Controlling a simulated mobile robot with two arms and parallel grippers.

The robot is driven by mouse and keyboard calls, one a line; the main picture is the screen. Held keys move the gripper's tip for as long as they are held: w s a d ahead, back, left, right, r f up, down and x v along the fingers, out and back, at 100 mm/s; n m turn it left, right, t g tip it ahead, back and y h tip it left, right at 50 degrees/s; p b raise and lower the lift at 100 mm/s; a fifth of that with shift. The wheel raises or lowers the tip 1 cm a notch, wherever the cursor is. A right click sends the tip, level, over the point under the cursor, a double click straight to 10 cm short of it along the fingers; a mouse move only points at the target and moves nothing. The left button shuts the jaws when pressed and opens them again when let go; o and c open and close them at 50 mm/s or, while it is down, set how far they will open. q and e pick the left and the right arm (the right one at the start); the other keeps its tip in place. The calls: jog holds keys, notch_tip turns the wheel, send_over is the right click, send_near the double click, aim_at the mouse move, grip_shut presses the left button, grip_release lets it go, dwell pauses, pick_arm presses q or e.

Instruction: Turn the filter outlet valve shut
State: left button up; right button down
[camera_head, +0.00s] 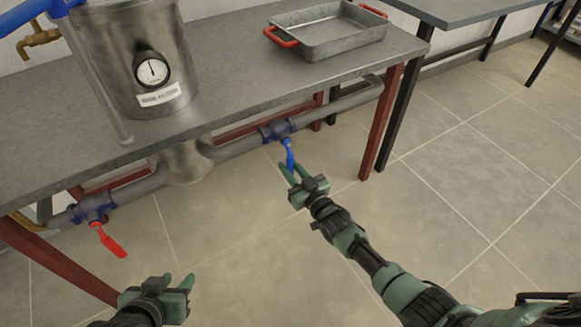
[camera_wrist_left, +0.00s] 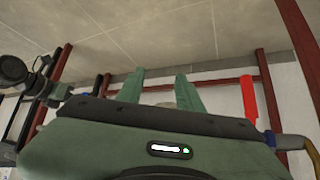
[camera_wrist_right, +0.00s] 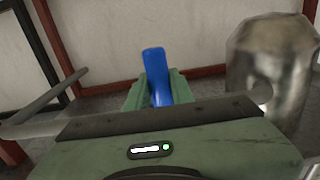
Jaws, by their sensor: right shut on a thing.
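A blue valve handle (camera_head: 288,153) hangs from a blue valve body (camera_head: 276,131) on the pipe under the bench. My right gripper (camera_head: 292,171) is shut on this handle. In the right wrist view the handle (camera_wrist_right: 154,72) stands between the two green fingers. A second valve (camera_head: 92,206) with a red handle (camera_head: 108,241) is on the pipe at the left. My left gripper (camera_head: 181,284) is open and empty, below and right of the red handle. The red handle also shows at the right of the left wrist view (camera_wrist_left: 249,105). I cannot tell which valve is the filter outlet.
A steel vessel with a gauge (camera_head: 153,72) passes through the bench top (camera_head: 225,85). A metal tray with red grips (camera_head: 330,35) sits on the bench. Dark red bench legs (camera_head: 380,125) frame the pipes. The tiled floor (camera_head: 450,170) at the right is clear.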

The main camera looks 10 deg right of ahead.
jog(key=shift+s+a+f, duration=0.1)
jog(key=shift+a+f, duration=0.05)
jog(key=c, duration=1.3)
grip_release()
jog(key=shift+o, duration=0.5)
